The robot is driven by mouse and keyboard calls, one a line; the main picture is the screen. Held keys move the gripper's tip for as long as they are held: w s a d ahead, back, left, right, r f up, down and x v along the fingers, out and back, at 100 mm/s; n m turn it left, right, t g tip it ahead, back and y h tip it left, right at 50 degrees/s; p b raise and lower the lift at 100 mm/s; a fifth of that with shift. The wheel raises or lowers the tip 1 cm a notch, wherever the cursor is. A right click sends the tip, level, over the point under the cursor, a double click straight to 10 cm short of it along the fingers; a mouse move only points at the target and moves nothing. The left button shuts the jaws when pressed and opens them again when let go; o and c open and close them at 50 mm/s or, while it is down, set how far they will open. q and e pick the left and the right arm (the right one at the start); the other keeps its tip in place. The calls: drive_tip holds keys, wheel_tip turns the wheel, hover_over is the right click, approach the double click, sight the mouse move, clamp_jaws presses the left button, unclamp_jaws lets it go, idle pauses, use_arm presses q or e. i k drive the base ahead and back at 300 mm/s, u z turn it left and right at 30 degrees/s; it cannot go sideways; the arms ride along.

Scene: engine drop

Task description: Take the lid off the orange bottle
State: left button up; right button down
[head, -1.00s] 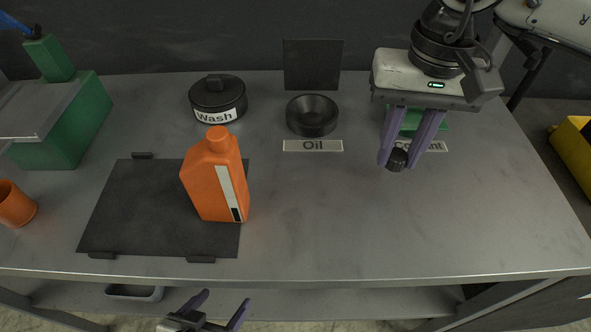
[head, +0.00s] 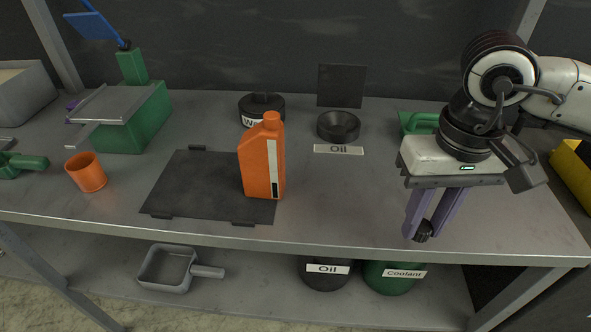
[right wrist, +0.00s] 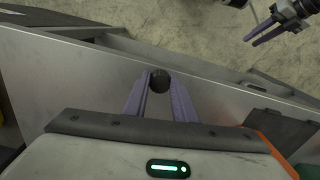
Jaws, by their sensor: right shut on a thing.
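The orange bottle (head: 260,165) stands upright on the right part of a dark mat. Its top shows orange, with no black piece on it. My right gripper (head: 428,228) is shut on a small round black lid-like piece (head: 423,232), held near the front edge of the table, well right of the bottle. The black piece also shows between the fingertips in the right wrist view (right wrist: 160,82). My left gripper (right wrist: 265,32) shows at the upper right of the right wrist view, fingers apart and empty. It is out of the head view.
The dark mat (head: 185,190) lies on the grey table (head: 345,205). A black Wash container (head: 262,104) and a black Oil bowl (head: 338,126) stand behind. An orange cup (head: 86,172) and green box (head: 135,125) are left. Open table lies between bottle and right gripper.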

sight(260, 149)
drive_tip(key=u, duration=2.4)
drive_tip(key=k, duration=1)
drive_tip(key=z, duration=1.05)
drive_tip(key=i, duration=0.5)
drive_tip(key=u, duration=0.05)
